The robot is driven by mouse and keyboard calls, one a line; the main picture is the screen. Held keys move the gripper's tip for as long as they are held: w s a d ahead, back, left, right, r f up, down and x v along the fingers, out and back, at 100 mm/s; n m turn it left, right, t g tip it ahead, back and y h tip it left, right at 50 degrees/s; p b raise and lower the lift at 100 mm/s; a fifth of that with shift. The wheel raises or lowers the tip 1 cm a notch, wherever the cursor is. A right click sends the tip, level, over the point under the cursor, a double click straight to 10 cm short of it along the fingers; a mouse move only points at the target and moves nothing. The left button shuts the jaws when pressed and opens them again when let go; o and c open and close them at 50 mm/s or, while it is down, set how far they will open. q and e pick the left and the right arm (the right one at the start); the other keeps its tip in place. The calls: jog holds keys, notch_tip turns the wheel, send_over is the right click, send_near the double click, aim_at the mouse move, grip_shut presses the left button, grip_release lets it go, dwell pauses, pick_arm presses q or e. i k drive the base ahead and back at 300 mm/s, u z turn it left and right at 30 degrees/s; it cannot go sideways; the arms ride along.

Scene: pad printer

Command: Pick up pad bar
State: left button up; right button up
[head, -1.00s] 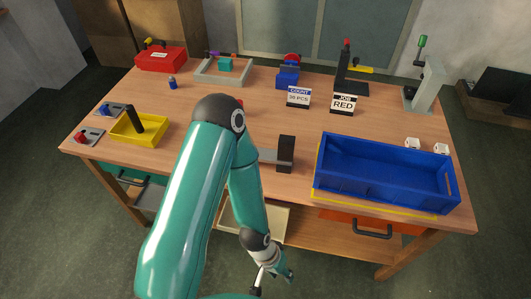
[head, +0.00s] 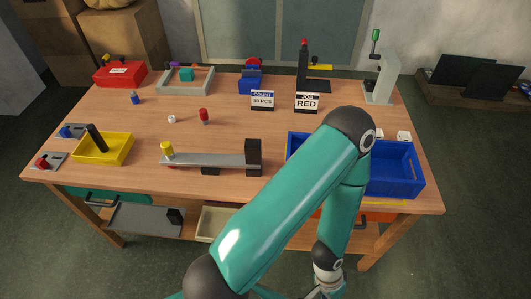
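The pad bar is not clearly identifiable. The likeliest thing is a long grey bar (head: 212,160) lying along the front of the bench. It has a yellow knob (head: 167,149) at its left end and an upright black block (head: 253,158) at its right end. A black upright piece (head: 96,138) also stands in a yellow tray (head: 118,148) on the left. My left arm bends over the bench front. Its gripper (head: 326,290) hangs low at the bottom edge, in front of the bench and apart from the bar. Its fingers are partly cut off. My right gripper is not in view.
A blue bin (head: 402,182) at the bench's right front is partly hidden by my arm. A red toolbox (head: 118,74), a grey frame (head: 207,80), the COUNT sign (head: 262,101) and the JOB RED sign (head: 307,103) stand behind. The middle of the bench is largely clear.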

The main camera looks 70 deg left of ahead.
aim_at(211, 164)
jog(key=z, duration=0.1)
jog(key=k, duration=1.7)
jog(key=u, duration=1.15)
jog(key=i, duration=1)
jog(key=z, duration=0.05)
